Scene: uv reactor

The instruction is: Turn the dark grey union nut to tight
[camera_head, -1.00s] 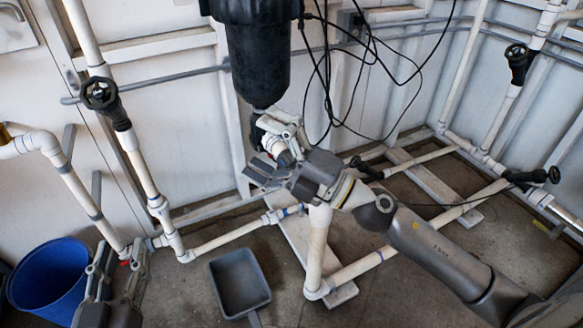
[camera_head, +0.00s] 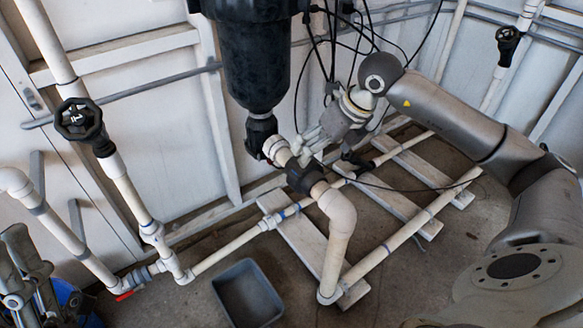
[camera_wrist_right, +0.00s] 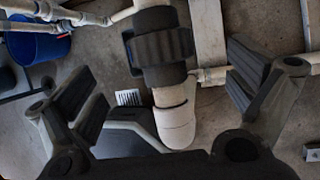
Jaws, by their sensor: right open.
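The dark grey union nut (camera_head: 304,178) sits on the short sloping pipe between the black filter housing and a white elbow. In the right wrist view the ribbed nut (camera_wrist_right: 160,46) is at upper centre, between the lines of my two fingers. My right gripper (camera_head: 312,148) is just behind and above the nut in the head view. Its fingers (camera_wrist_right: 160,68) are spread wide, one on each side, with no visible contact. My left gripper (camera_head: 25,265) is at the lower left edge, far from the nut; its finger opening is unclear.
The black filter housing (camera_head: 255,60) hangs above, with loose black cables (camera_head: 375,45) behind my right gripper. The white elbow (camera_head: 338,208) leads down to floor pipes. A grey bin (camera_head: 222,290) stands on the floor. A black valve handwheel (camera_head: 78,120) is at left.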

